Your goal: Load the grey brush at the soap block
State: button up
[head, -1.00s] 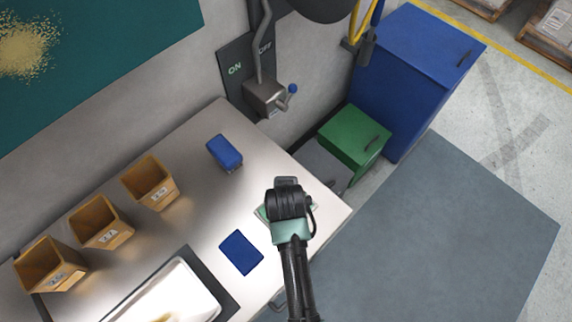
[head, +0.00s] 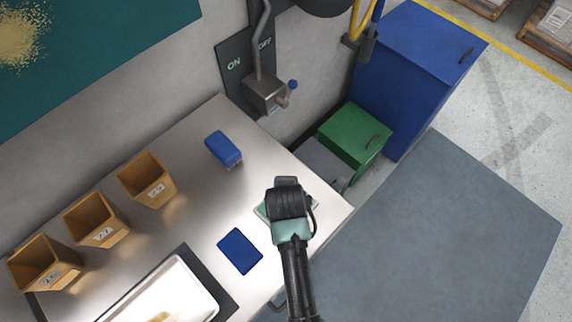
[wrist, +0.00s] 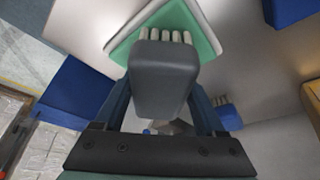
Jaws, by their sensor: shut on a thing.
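The grey brush (wrist: 163,78) is in my gripper (wrist: 163,98), with one jaw on each side of its block. A row of pale bristles stands out at its far end. The bristles overlap the green soap block (wrist: 205,28), a flat slab with a pale border; whether they touch it I cannot tell. In the head view my gripper (head: 288,205) is over the soap block (head: 262,212) near the counter's right end. It hides the grey brush and most of the soap block there.
A blue mat (head: 239,251) lies left of my gripper. Tan bins (head: 146,180) line the wall side, and a white tray (head: 205,290) is at the front. A lever switch (head: 268,92) is on the wall.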

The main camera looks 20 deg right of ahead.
jog(key=shift+f, duration=0.6)
dwell(1.5)
notch_tip(320, 180, up, 7)
jog(key=p, duration=0.7)
jog(key=shift+r, duration=0.15)
dwell(0.7)
jog(key=a+f+b, duration=0.1)
jog(key=a+b, duration=0.1)
jog(key=a+f+n+b, duration=0.1)
jog(key=a+b, duration=0.1)
jog(key=a+n+b, duration=0.1)
jog(key=a+b, duration=0.1)
jog(key=shift+s+f+y, duration=0.15)
jog(key=shift+f+y, duration=0.25)
jog(key=a+n+b, duration=0.1)
jog(key=a, duration=0.1)
jog(key=s+a+n+b, duration=0.1)
jog(key=a+b, duration=0.1)
jog(key=a+y+b, duration=0.1)
jog(key=a+b, duration=0.1)
jog(key=shift+s+f+n, duration=0.3)
jog(key=shift+f+n, duration=0.05)
jog(key=shift+n, duration=0.05)
jog(key=shift+s+a+r, duration=0.15)
jog(key=shift+a, duration=0.2)
